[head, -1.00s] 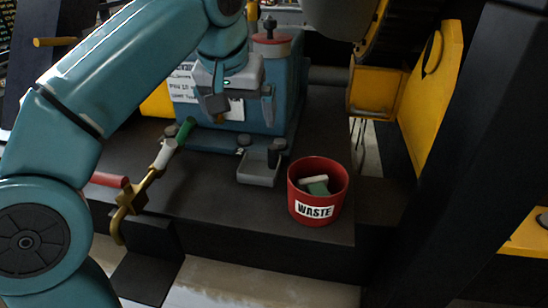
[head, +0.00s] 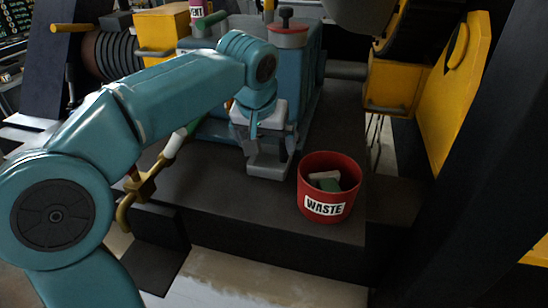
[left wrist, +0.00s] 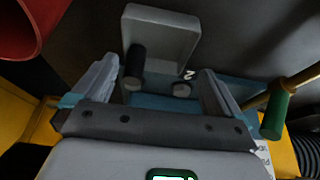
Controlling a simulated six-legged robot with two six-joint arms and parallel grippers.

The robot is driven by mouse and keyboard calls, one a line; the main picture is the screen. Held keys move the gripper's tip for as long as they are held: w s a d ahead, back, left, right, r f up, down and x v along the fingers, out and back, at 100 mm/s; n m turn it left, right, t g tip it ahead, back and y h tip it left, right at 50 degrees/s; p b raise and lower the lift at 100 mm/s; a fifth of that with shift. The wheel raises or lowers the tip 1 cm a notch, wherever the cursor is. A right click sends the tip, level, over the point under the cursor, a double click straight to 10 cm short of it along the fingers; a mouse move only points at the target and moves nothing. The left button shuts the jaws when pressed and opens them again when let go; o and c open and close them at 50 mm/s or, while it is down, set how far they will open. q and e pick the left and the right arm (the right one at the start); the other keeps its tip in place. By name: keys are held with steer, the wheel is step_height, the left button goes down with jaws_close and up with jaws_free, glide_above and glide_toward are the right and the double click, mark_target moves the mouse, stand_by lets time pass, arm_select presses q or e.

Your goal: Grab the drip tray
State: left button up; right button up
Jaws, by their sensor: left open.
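The drip tray (head: 267,167) is a small grey open tray at the front foot of the blue machine (head: 310,62), on the dark platform. My left gripper (head: 269,143) is open just above and behind it in the head view and hides part of it. In the left wrist view the tray (left wrist: 178,24) lies beyond my open fingers (left wrist: 158,68), roughly between them in the picture. I cannot tell if the fingers touch it. A dark knob (left wrist: 137,60) and a round grey knob (left wrist: 181,90) show between the fingers. My right gripper is not in view.
A red waste bin (head: 328,207) with rags in it stands close to the right of the tray. A brass pipe (head: 143,185) with a green-ended lever (left wrist: 274,115) is to the left. Bare dark platform lies in front of the tray.

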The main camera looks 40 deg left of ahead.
mark_target(272, 159)
arm_select(q)
steer(key=x, duration=0.3)
steer(key=shift+w+d, duration=0.2)
steer(key=shift+d, duration=0.15)
steer(key=shift+w+f, duration=0.1)
steer(key=shift+f, duration=0.25)
steer(key=shift+a+f, duration=0.15)
steer(key=shift+a, duration=0.1)
steer(key=c, duration=0.9)
steer(key=shift+c, duration=0.2)
